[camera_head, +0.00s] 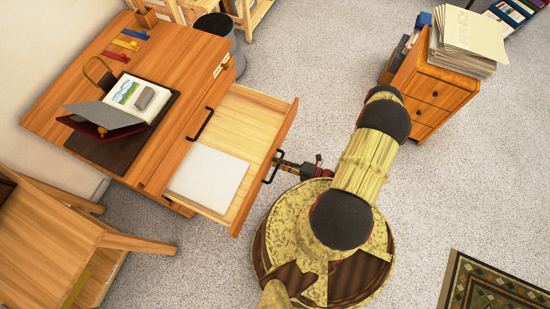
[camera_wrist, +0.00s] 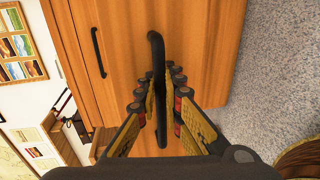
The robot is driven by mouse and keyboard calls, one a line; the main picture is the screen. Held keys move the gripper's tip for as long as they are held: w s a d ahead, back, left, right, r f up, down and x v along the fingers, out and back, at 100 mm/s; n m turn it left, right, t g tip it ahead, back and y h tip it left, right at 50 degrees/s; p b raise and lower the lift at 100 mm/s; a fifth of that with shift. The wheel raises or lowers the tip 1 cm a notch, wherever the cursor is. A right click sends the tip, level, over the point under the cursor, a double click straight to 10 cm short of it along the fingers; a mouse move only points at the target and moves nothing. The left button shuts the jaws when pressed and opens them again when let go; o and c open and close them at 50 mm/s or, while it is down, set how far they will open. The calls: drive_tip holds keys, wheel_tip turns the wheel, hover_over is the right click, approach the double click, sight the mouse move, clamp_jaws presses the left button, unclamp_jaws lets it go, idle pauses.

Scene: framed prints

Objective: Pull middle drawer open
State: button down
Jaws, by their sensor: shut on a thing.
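The wooden desk (camera_head: 165,65) stands at the left in the head view. One of its drawers (camera_head: 262,105) is pulled well out, below a closed drawer front with a black handle (camera_head: 200,124). A white sheet (camera_head: 208,178) lies in the open drawer. My gripper (camera_head: 279,165) is at the outer face of the open drawer, at its black handle (camera_head: 272,168). In the wrist view my gripper (camera_wrist: 160,92) has its fingers on both sides of the black handle (camera_wrist: 156,45), shut on it. Whether lower drawers exist is hidden in the head view.
A wooden chair (camera_head: 65,245) stands at the lower left. A small cabinet (camera_head: 435,92) with papers on top is at the upper right. A dark bin (camera_head: 215,25) is behind the desk. A patterned rug (camera_head: 490,287) lies lower right. Speckled floor (camera_head: 300,60) between is clear.

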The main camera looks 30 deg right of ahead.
drive_tip(key=shift+s+d, duration=0.1)
idle(0.3)
drive_tip(key=c, duration=2.2)
unclamp_jaws()
drive_tip(key=shift+d, duration=0.1)
drive_tip(key=v, duration=1.2)
drive_tip(key=shift+f, duration=0.1)
